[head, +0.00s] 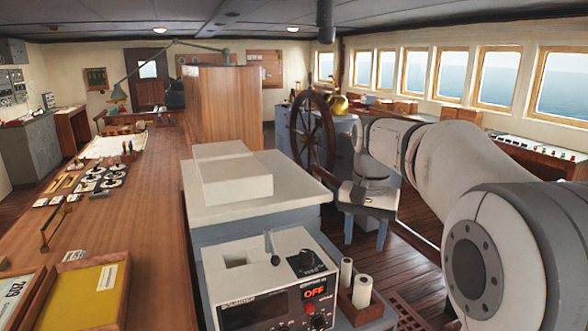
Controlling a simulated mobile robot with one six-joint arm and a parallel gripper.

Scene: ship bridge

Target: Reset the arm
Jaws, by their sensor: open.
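My arm reaches in from the lower right and ends in the middle of the head view. My gripper (365,241) hangs below the wrist and points down. Its two blue-grey fingers stand apart, and nothing shows between them. It is to the right of the white-topped console (300,190) and in front of the ship's wheel (312,130).
A control box (270,285) with a lever and a red OFF display stands at the front, beside two white cylinders (354,284). A long wooden chart table (150,215) fills the left. A console with buttons (540,155) runs under the windows. Some wooden floor (405,265) is bare.

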